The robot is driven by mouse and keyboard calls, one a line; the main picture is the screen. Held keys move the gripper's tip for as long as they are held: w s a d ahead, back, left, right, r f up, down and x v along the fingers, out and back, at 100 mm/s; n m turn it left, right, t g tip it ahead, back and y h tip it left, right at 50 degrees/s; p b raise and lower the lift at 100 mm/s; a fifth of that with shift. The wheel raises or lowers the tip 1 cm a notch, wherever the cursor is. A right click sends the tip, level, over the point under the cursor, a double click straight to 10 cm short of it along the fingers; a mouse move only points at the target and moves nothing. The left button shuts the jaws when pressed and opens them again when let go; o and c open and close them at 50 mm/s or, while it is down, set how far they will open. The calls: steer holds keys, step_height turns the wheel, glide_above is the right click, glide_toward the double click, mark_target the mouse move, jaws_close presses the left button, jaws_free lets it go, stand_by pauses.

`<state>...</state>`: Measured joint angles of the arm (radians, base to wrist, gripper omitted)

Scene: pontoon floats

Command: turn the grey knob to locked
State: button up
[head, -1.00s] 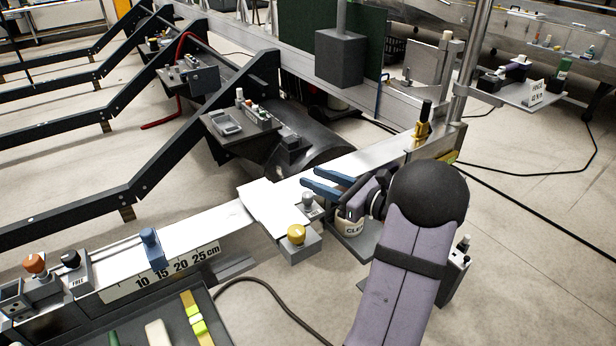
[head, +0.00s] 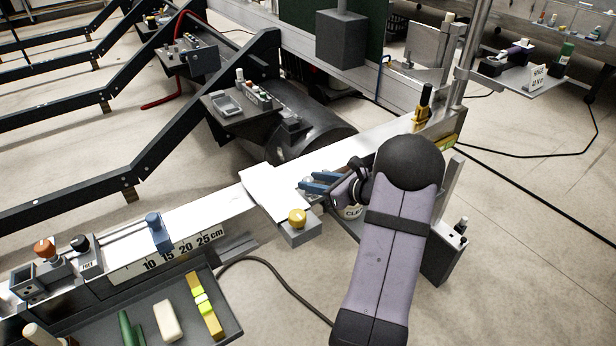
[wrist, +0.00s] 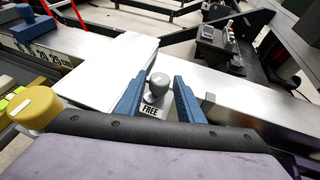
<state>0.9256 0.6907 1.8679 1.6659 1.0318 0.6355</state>
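The grey knob (wrist: 158,84) is a small rounded post on a short base, with a label reading FREE (wrist: 151,110) in front of it. It stands beside the white plate on the metal beam. My gripper (wrist: 161,77) has two blue fingers, one on each side of the knob. The fingers are apart, with gaps visible beside the knob's head, so they are open around it. In the head view my gripper (head: 306,184) is low over the beam and the knob is partly hidden by the fingers.
A yellow knob (head: 297,216) on a grey block is close to my gripper; it also shows in the wrist view (wrist: 33,107). A white plate (head: 270,190) lies on the beam. A blue slider (head: 154,230) stands by a centimetre scale. A tray (head: 232,331) holds several items.

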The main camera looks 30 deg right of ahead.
steer(key=shift+p+x, duration=0.35)
steer(key=shift+x, duration=0.9)
steer(key=c, duration=0.8)
steer(key=shift+w, duration=0.1)
